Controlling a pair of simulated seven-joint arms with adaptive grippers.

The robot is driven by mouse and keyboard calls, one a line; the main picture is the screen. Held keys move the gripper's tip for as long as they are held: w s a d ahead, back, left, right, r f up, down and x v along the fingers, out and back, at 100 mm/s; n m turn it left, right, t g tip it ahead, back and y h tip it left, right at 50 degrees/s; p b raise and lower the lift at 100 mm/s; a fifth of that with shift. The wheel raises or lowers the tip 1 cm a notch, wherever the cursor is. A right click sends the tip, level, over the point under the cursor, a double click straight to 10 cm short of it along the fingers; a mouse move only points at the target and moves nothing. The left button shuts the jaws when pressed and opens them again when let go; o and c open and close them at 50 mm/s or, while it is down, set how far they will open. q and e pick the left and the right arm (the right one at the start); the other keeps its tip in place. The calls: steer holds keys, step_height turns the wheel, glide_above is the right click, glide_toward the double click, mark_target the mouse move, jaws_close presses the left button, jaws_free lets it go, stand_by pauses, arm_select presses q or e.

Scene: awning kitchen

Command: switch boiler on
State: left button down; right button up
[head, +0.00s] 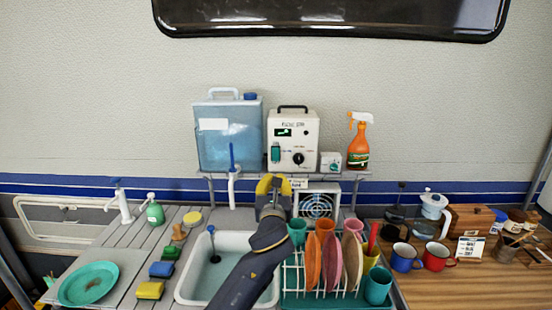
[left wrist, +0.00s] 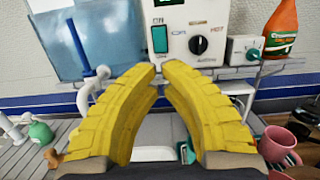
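A white boiler-like box (head: 292,142) with a black handle stands on the shelf against the wall. Its front has a small display, a teal rocker switch (left wrist: 160,39) at the left and a black dial (left wrist: 202,48) at the right. I cannot tell the rocker's position. A smaller white box with a teal knob (head: 331,162) stands to its right. My left gripper (head: 273,183) has yellow fingers and is in front of and below the white box, apart from it. In the left wrist view, its empty fingertips (left wrist: 159,68) are slightly apart, below the rocker. My right gripper is out of view.
A blue water container (head: 228,132) stands left of the white box and an orange spray bottle (head: 359,142) at the right. Below are a white tap (head: 233,185), a sink (head: 199,268), a dish rack with plates (head: 328,252) and mugs (head: 437,257).

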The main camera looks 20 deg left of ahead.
mark_target(276, 154)
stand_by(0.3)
arm_select(q)
steer(key=x, duration=1.4)
